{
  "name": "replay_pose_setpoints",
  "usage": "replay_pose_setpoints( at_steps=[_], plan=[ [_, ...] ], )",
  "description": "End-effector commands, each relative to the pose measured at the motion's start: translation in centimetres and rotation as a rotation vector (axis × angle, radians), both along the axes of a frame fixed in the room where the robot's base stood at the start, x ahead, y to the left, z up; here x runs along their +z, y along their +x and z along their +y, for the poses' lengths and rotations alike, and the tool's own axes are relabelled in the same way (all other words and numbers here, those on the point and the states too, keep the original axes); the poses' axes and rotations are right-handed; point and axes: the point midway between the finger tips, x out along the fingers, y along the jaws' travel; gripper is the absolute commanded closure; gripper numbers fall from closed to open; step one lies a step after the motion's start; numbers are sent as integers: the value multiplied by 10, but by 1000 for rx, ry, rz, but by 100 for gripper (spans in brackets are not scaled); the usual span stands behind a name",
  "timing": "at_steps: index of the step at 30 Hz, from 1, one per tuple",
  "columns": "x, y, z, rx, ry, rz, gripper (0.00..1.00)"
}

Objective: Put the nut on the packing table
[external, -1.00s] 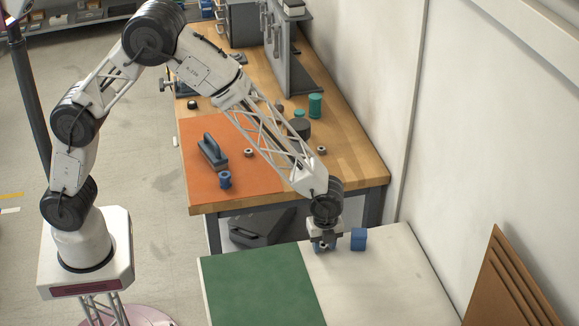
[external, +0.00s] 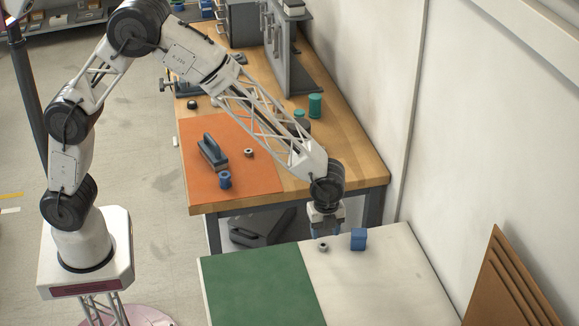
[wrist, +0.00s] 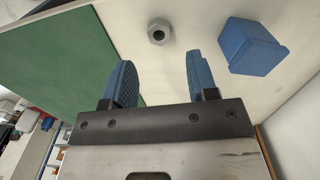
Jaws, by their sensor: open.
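A grey hex nut (external: 322,246) lies on the pale part of the low table (external: 380,280), left of a blue block. I take this table to be the packing table. In the wrist view the nut (wrist: 158,33) lies beyond the fingertips, roughly in line with the gap between them. My gripper (external: 326,231) is open and empty above the table's far edge, apart from the nut. Its two blue fingers (wrist: 160,65) stand wide apart in the wrist view. Another small nut-like piece (external: 249,153) lies on the orange mat of the wooden bench.
The blue block (external: 358,239) stands close to the right of the nut. A green area (external: 262,287) covers the table's left part. The wooden bench (external: 350,165) behind holds an orange mat, a grey-handled tool (external: 212,152) and a blue spool (external: 225,180). Brown boards (external: 510,275) lean at right.

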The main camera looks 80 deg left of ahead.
Motion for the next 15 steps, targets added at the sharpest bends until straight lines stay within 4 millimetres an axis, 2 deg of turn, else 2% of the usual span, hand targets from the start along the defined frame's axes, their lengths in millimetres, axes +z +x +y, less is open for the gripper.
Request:
replay_pose_setpoints(
  at_steps=[3,9,15],
  plan=[
    [21,0,0,0,-1,-2,47],
    [49,0,0,0,0,-1,47],
    [63,0,0,0,0,0,47]
  ],
)
